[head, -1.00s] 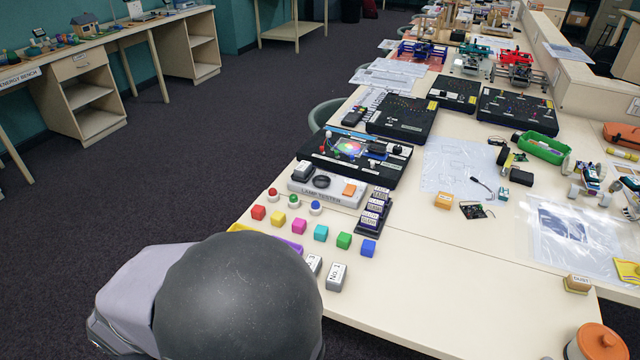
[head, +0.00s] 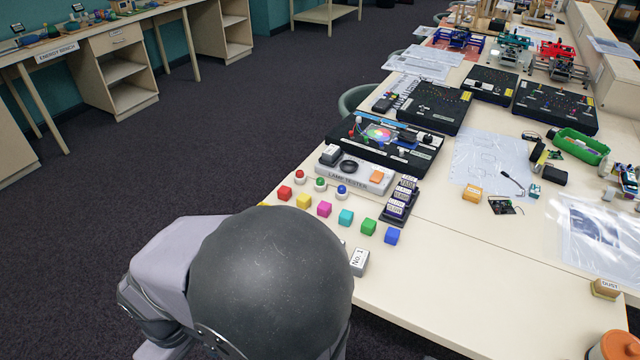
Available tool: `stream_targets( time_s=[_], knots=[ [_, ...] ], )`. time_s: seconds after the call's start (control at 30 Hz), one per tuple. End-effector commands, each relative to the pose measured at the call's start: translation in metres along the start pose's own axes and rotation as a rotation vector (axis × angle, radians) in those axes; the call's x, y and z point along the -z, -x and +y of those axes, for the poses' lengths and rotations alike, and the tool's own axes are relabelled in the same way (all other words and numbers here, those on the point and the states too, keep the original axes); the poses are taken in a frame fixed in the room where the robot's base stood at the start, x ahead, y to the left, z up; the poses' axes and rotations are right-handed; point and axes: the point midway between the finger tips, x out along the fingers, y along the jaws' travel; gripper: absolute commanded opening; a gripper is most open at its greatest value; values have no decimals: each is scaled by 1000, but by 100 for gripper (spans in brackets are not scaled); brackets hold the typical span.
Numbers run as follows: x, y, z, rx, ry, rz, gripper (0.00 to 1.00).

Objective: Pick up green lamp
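The green lamp (head: 320,184), a small green dome on a white round base, stands upright on the near left part of the table. It is between a red-domed lamp (head: 300,177) on its left and a blue-domed lamp (head: 342,191) on its right. All three are in front of the lamp tester (head: 346,182). My arm, with a large dark rounded joint, fills the lower middle of the head view, nearer than the lamps and apart from them in the picture. My gripper does not show.
Coloured cubes, such as the red cube (head: 285,192) and the green cube (head: 369,227), form a row just nearer than the lamps. A white block marked No. 1 (head: 359,262) stands beside my arm.

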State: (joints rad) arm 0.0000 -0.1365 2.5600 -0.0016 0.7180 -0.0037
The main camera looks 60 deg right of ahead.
Motion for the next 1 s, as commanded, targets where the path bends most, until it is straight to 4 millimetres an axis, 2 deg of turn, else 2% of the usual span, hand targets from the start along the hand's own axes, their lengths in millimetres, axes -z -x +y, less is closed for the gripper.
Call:
stream_targets(
  time_s=[0.2, 0.23, 0.5, 0.67, 0.77, 0.87, 0.97, 1.0],
  knots=[
    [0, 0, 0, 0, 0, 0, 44],
    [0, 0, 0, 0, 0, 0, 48],
    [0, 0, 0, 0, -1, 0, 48],
    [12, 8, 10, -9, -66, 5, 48],
    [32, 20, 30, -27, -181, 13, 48],
    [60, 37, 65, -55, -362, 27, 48],
    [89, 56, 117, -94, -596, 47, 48],
    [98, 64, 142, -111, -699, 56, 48]
  ],
)
